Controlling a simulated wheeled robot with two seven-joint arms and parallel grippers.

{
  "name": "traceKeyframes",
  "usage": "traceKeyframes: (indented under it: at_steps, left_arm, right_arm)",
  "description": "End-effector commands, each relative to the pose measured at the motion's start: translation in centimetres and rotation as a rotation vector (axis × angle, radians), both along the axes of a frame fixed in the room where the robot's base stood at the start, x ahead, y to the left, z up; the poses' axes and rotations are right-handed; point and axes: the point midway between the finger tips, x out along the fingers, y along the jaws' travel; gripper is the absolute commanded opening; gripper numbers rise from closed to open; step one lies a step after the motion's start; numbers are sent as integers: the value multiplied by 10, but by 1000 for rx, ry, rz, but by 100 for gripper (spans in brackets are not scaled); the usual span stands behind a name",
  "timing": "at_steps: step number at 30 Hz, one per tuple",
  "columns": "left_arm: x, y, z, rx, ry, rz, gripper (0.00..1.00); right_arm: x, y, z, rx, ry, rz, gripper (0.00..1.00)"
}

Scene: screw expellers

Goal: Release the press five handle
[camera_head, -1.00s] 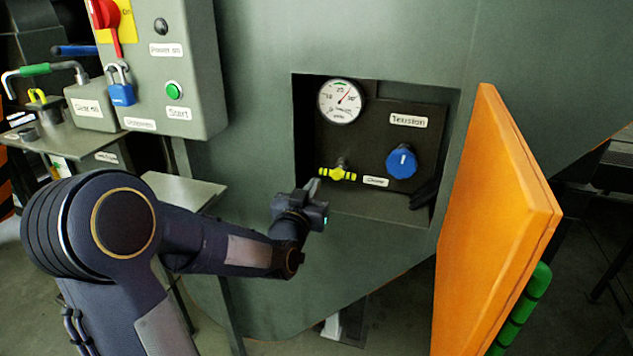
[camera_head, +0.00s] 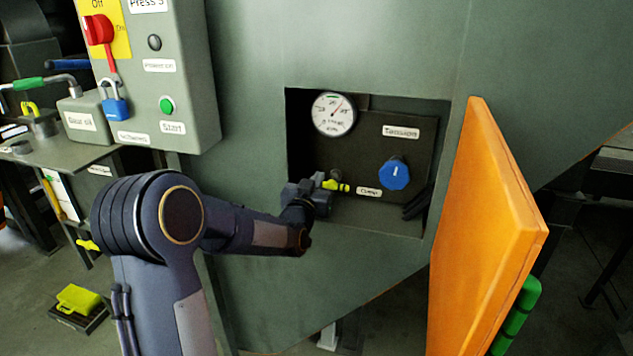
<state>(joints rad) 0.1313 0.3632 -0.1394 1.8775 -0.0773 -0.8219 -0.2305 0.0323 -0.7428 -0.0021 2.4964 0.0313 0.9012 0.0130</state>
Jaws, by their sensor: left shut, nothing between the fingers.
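An orange door (camera_head: 483,235) stands open at the right, with a green handle (camera_head: 516,316) on its outer face. The recess beside it holds a yellow valve lever (camera_head: 336,186) that lies roughly level above a small label. My left gripper (camera_head: 322,188) is at the left end of this lever and hides part of it. Its fingers are shut with nothing visibly held; whether they touch the lever I cannot tell.
The recess also holds a round gauge (camera_head: 334,114) and a blue Tension knob (camera_head: 394,173). A grey control box (camera_head: 185,75) with a red switch (camera_head: 98,30), blue padlock (camera_head: 116,109) and green Start button (camera_head: 167,105) stands at upper left. A worktable (camera_head: 65,155) is at far left.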

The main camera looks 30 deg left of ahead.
Motion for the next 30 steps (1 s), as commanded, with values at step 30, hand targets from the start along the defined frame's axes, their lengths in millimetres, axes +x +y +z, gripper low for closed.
traceKeyframes:
  at_steps: [30]
  left_arm:
    - [-1, 3, -9, -183, -43, 0, 0]
  right_arm:
    - [0, 0, -36, 0, 0, 0, 33]
